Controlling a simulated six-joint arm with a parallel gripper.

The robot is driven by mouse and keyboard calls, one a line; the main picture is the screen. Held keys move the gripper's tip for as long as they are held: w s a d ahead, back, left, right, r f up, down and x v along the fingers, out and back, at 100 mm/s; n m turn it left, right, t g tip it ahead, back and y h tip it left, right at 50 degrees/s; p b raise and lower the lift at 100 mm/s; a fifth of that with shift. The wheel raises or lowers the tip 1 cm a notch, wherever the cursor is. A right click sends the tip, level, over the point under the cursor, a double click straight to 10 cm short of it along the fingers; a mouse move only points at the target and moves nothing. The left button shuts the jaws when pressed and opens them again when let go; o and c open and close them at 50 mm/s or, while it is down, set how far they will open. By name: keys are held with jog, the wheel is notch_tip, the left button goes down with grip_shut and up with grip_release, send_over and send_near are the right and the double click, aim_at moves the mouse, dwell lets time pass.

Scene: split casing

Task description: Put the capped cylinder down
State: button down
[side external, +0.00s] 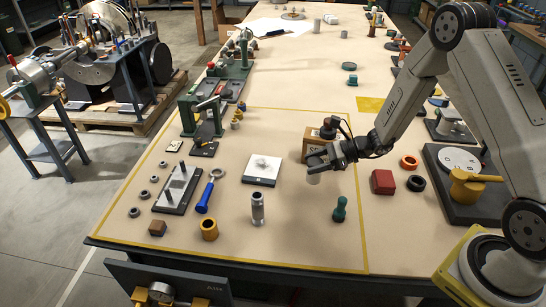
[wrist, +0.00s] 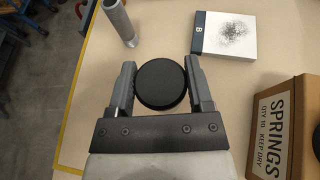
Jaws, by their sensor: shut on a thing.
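The capped cylinder shows in the wrist view as a round black cap (wrist: 161,85) between my two fingers. In the side view its pale grey body (side external: 313,179) hangs just under my fingers. My gripper (side external: 318,160) is shut on it, and its fingers also show in the wrist view (wrist: 160,72) on both sides of the cap. The cylinder looks upright. I cannot tell whether its bottom touches the table, and most of its body is hidden under the cap in the wrist view.
A springs carton (side external: 314,146) stands close behind my gripper. A white box (side external: 261,168) lies to the left, with a metal tube (side external: 258,208) nearer the front. A green knobbed piece (side external: 340,209) and a red block (side external: 383,182) are to the right. Bare table lies between the tube and green piece.

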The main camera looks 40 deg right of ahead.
jog(key=shift+f, duration=2.2)
jog(key=shift+f, duration=1.8)
jog(key=shift+f, duration=0.1)
grip_release()
jog(key=v, duration=1.2)
